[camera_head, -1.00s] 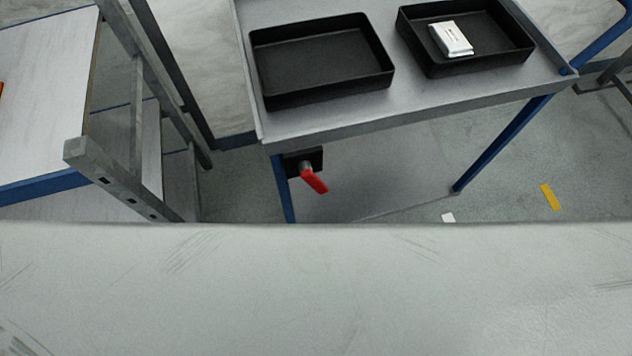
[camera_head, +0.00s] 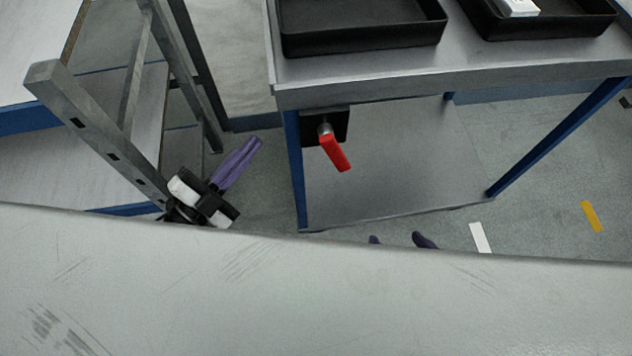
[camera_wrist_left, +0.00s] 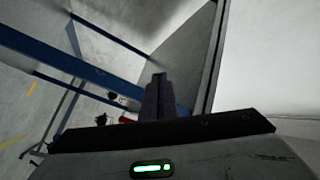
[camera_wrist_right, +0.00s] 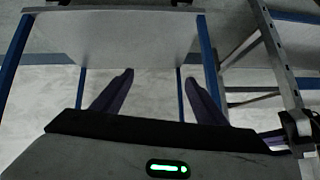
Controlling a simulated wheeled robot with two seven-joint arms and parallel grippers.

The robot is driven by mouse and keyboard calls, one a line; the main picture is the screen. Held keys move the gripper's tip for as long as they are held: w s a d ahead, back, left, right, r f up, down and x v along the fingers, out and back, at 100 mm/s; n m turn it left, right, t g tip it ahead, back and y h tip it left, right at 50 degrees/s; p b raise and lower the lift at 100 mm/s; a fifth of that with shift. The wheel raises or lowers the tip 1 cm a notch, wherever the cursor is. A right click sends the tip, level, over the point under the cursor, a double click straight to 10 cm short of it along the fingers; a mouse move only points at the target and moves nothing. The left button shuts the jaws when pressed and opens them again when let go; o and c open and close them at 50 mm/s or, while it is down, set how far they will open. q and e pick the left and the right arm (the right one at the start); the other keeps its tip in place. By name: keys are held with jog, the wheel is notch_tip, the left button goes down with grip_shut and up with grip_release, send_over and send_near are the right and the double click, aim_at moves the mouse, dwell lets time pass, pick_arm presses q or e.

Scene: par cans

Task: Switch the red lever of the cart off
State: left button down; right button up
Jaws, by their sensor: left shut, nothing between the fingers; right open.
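The red lever (camera_head: 335,152) sits on a black plate (camera_head: 341,126) at the front left corner of the cart (camera_head: 400,84), just under its top. Its handle slants down and to the right from the pivot. My left gripper (camera_head: 256,142) is shut and empty, left of the lever and apart from it. In the left wrist view a small red bit, likely the lever (camera_wrist_left: 128,119), shows beside the shut fingers (camera_wrist_left: 159,95). My right gripper (camera_head: 400,240) is open and empty, below the cart's lower shelf in the picture; its spread fingers show in the right wrist view (camera_wrist_right: 159,77).
A grey metal frame (camera_head: 95,130) stands left of my left gripper. Two black trays (camera_head: 365,37) rest on the cart top. A blue leg (camera_head: 295,170) stands just left of the lever. A pale surface (camera_head: 300,310) hides the lower head view.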

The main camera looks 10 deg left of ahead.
pick_arm(q)
jog(key=s+f+m+g+h+b, duration=0.4)
jog(key=m+g+h, duration=0.6)
jog(key=m, duration=0.6)
jog(key=s+g+b, duration=0.1)
jog(key=s+b, duration=0.1)
jog(key=b, duration=0.1)
jog(key=shift+s+d+m+b, duration=0.15)
jog(key=shift+d+m+b, duration=0.15)
jog(key=shift+d+b, duration=0.05)
pick_arm(e)
jog(key=shift+y, duration=0.4)
jog(key=f, duration=0.1)
jog(key=a+f, duration=0.1)
jog(key=f, duration=0.3)
jog(key=shift+w+a+f, duration=0.25)
jog(key=shift+w+a, duration=0.05)
pick_arm(q)
jog(key=shift+f, duration=0.1)
jog(key=x, duration=1.4)
jog(key=shift+r, duration=0.25)
pick_arm(e)
jog(key=shift+s+d, duration=0.15)
jog(key=shift+s, duration=0.05)
